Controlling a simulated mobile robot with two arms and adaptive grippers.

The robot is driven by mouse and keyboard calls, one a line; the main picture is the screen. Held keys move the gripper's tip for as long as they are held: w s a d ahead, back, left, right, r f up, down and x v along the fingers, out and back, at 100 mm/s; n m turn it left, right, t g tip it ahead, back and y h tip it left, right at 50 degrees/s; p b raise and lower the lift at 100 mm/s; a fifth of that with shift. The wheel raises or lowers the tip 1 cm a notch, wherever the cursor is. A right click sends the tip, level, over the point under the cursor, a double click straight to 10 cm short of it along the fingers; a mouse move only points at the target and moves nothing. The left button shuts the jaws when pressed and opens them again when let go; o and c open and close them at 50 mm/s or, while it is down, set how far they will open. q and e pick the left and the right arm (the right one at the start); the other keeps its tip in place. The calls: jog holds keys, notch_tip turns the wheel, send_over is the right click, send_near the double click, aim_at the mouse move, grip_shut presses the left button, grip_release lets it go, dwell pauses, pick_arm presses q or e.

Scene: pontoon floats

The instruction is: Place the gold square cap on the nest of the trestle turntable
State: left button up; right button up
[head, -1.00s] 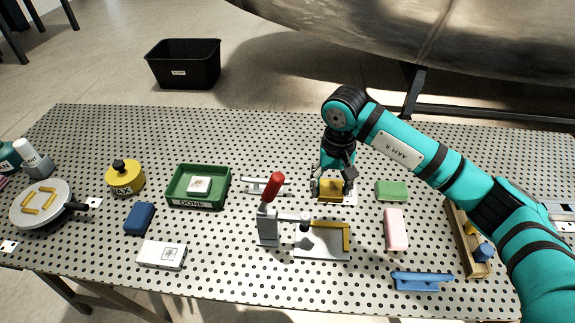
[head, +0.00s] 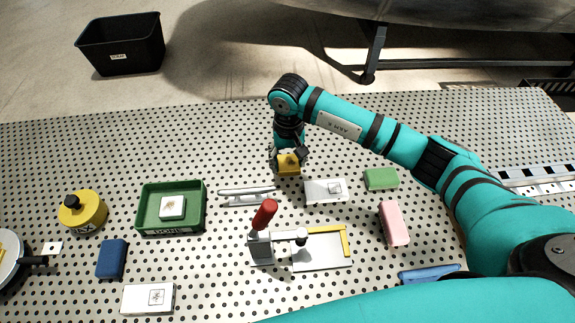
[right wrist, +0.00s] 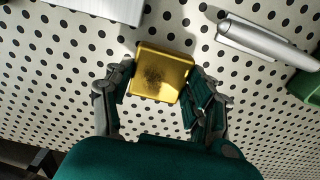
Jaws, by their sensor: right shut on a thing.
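The gold square cap (head: 288,166) is in my right gripper (head: 288,157), up and left of a white block on the perforated table. In the right wrist view the cap (right wrist: 160,74) sits between the two fingers (right wrist: 160,86), which are shut on its sides; a dark smudge marks its face. A round pale turntable (head: 9,265) with yellow bars on top is cut off by the left edge of the head view, far left of the cap. Most of its nest is out of view. My left gripper is not in view.
A clamp with a red handle (head: 265,214) stands in front of the cap. A grey handle-shaped piece (head: 246,196), the green DONE tray (head: 144,212), a yellow WAX pot (head: 83,212) and a blue block (head: 111,259) lie toward the turntable. The table's back left is clear.

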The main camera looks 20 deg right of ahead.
aim_at(289, 163)
notch_tip(289, 163, down, 3)
jog(key=shift+f+p, duration=0.1)
jog(key=shift+p, duration=0.2)
jog(key=shift+f+b, duration=0.2)
jog(key=shift+b, duration=0.1)
jog(key=o, duration=1.3)
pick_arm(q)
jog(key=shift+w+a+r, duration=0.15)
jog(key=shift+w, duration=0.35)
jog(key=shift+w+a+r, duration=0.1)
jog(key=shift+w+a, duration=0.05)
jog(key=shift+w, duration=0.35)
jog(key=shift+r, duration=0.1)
pick_arm(e)
jog(key=shift+r, duration=0.15)
